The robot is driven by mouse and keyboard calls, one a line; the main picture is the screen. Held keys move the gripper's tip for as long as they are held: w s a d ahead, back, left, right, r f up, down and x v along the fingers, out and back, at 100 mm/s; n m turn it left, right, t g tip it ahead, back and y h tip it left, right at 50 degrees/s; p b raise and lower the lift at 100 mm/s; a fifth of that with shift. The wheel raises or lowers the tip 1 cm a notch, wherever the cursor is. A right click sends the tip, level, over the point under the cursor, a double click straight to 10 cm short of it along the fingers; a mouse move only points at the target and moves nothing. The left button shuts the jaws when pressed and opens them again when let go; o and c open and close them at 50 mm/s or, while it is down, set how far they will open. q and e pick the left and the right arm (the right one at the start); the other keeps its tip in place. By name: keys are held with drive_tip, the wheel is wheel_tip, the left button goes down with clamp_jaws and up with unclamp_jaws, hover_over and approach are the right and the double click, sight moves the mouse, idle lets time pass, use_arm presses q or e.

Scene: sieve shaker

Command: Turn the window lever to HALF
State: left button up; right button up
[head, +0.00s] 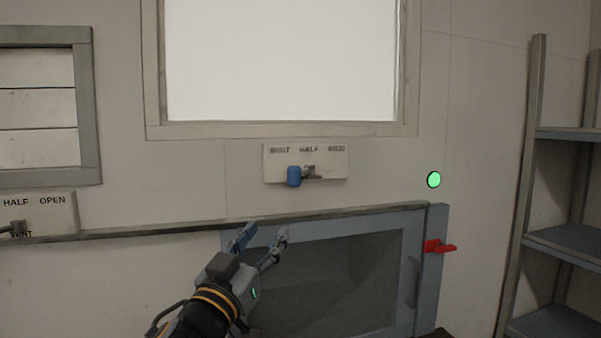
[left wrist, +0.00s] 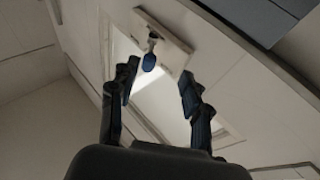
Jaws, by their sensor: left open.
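The window lever has a blue knob (head: 294,176) on a pale label plate (head: 330,163) under the bright window. The knob sits left of the metal pivot, below and between the blurred first label and HALF. The last label is also blurred. My left gripper (head: 262,238) is open and empty, below and left of the lever in the head view and apart from it. In the left wrist view the lever knob (left wrist: 149,62) and plate (left wrist: 172,42) show beyond and between the spread fingers (left wrist: 158,84). My right gripper is out of view.
A long ledge (head: 160,227) runs along the wall below the plate. Under it is a glass-fronted cabinet (head: 418,240) with a red latch (head: 438,247). A green round light (head: 433,180) is on the wall. Shelving (head: 530,160) stands right. Another HALF/OPEN plate (head: 55,212) is at left.

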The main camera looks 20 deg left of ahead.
use_arm(q)
approach(291, 177)
drive_tip(key=shift+t+h, duration=0.3)
drive_tip(key=shift+t, duration=0.1)
drive_tip(key=p+x, duration=0.2)
drive_tip(key=x, duration=0.1)
drive_tip(key=p+x, duration=0.2)
drive_tip(key=x, duration=0.2)
drive_tip(key=p+x, duration=0.1)
drive_tip(key=x, duration=0.2)
drive_tip(key=shift+w+f+p, duration=0.2)
drive_tip(key=shift+w+p, duration=0.15)
drive_tip(key=shift+p, duration=0.05)
drive_tip(key=shift+w, duration=0.5)
clamp_jaws()
